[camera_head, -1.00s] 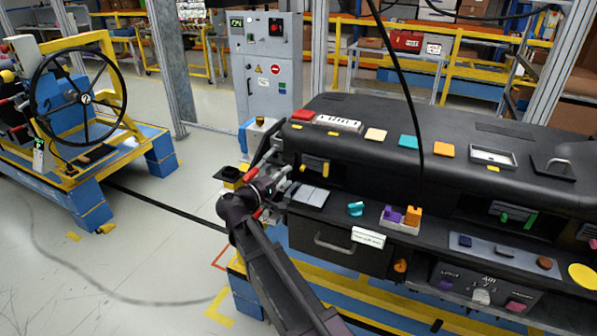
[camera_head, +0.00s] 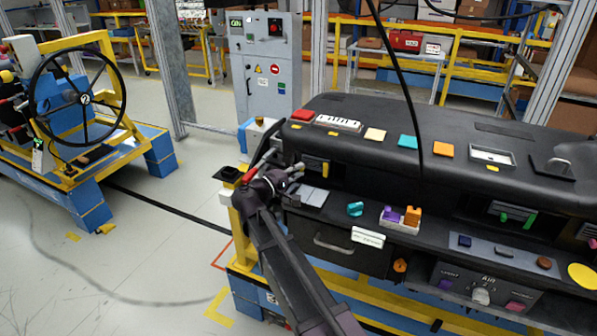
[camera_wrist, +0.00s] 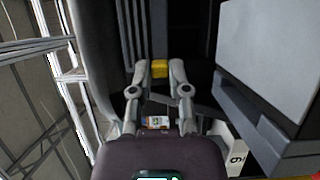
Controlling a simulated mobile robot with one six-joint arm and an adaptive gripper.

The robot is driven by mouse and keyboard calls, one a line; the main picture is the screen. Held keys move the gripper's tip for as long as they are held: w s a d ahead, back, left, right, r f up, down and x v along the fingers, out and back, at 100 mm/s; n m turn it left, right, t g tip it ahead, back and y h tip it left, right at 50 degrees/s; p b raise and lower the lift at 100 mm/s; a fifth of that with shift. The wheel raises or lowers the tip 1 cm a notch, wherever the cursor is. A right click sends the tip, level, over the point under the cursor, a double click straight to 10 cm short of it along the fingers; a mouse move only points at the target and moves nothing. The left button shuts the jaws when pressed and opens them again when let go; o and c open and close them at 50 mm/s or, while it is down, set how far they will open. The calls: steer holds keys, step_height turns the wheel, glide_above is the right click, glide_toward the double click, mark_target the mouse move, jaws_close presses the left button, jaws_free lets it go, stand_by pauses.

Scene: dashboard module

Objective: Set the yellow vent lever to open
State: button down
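The yellow vent lever (camera_head: 325,169) sits on the small dark vent at the left end of the dashboard. In the wrist view, the yellow lever (camera_wrist: 159,68) shows straight ahead, between the two grey fingertips. My gripper (camera_head: 298,171) is at the left end of the dashboard, just left of the vent, pointing toward it. In the wrist view, my gripper (camera_wrist: 159,65) is open, with a fingertip on either side of the lever and narrow dark gaps beside it. I cannot tell whether either finger touches the lever.
The dashboard's padded top (camera_head: 465,125) overhangs the vent. A grey plate (camera_head: 312,196) lies on the shelf below it, with a teal knob (camera_head: 355,209) to the right. A second vent with a green lever (camera_head: 530,219) is farther right.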

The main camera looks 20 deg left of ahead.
steer(key=shift+s+d, duration=0.1)
steer(key=shift+d, duration=1.3)
steer(key=c, duration=0.6)
jaws_free()
steer(key=shift+s+a, duration=0.1)
steer(key=v, duration=1.1)
steer(key=shift+s, duration=0.35)
steer(key=shift+a, duration=0.15)
